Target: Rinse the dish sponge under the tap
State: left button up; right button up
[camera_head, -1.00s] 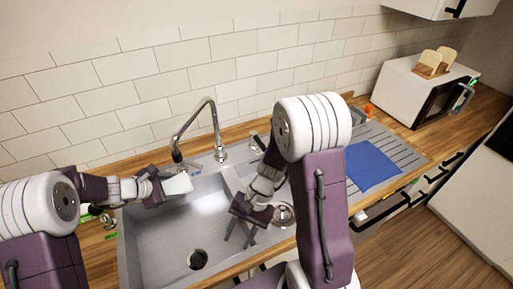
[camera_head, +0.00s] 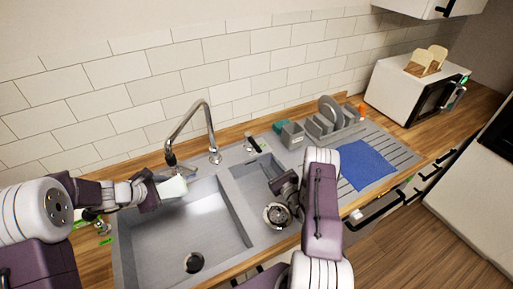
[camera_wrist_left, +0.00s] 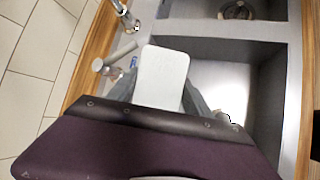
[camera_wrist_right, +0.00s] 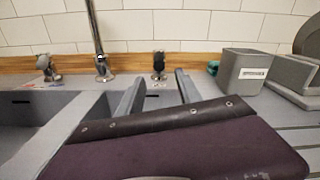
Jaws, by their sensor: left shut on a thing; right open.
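The dish sponge (camera_head: 173,187) is a pale, nearly white block. My left gripper (camera_head: 160,188) is shut on it and holds it over the back left of the large basin. In the left wrist view the sponge (camera_wrist_left: 163,75) sticks out from between the fingers. The tap (camera_head: 205,112) is a tall chrome arch, and its spout head (camera_head: 171,158) hangs just behind and above the sponge. I see no water stream. My right gripper (camera_head: 270,167) is over the small basin, partly hidden by its arm. The right wrist view shows its fingers (camera_wrist_right: 158,90) apart and empty.
The large basin (camera_head: 205,225) has a dark drain (camera_head: 194,262); a small basin (camera_head: 245,185) lies to its right. A grey rack (camera_head: 320,125) with a plate stands behind the drainboard. A blue cloth (camera_head: 366,165) lies on the drainboard.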

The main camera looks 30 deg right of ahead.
aim_at(256, 147)
jog(key=w, duration=1.2)
jog(key=shift+w+a, duration=0.1)
grip_shut()
dwell(1.0)
